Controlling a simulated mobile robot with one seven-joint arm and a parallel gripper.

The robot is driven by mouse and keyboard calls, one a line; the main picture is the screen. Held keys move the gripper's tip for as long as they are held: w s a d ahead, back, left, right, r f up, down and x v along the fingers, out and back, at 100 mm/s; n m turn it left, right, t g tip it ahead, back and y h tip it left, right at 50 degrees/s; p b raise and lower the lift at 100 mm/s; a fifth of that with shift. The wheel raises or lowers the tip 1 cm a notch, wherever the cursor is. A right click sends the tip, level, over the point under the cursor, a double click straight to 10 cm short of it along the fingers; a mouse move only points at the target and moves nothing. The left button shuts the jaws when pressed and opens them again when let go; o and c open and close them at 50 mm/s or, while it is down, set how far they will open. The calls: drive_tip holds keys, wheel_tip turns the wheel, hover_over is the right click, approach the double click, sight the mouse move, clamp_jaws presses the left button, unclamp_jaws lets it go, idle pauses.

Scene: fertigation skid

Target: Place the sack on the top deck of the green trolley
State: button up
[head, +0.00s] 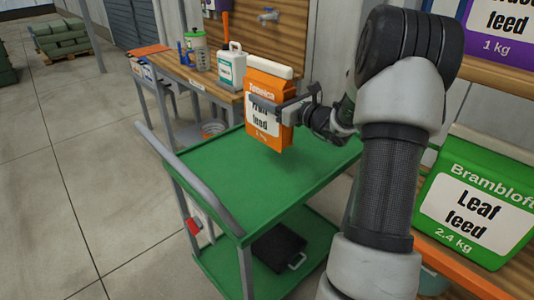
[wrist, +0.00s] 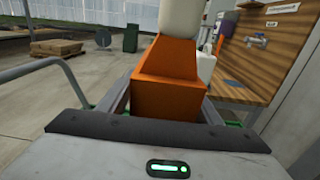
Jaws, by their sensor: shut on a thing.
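The sack (head: 268,120) is an orange "Fruit feed" pack with a white label and a pale top. It stands upright, held in my gripper (head: 290,107), which is shut on it from the right. In the wrist view the sack (wrist: 168,90) sits between the fingers. The green trolley's top deck (head: 220,175) lies below the sack and is otherwise bare. A soft shadow shows under the sack; I cannot tell whether its base touches the deck.
A wooden bench (head: 190,78) behind the trolley carries a white jug (head: 231,67) and a measuring vessel (head: 197,50). A black case (head: 279,247) lies on the lower deck. A grey handle (head: 190,180) edges the trolley's left. A green leaf feed pack (head: 480,205) stands on a shelf at right.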

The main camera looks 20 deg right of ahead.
sight(288, 134)
drive_tip(key=shift+w+f+b, duration=0.15)
drive_tip(key=shift+f+b, duration=1.1)
drive_tip(key=shift+f, duration=3.35)
drive_tip(key=shift+f, duration=0.2)
drive_tip(key=o, duration=2)
drive_tip(key=shift+f, duration=0.15)
drive_tip(key=shift+c, duration=0.2)
drive_tip(key=shift+r, duration=0.25)
drive_tip(key=p+v, duration=0.1)
drive_tip(key=v, duration=1.1)
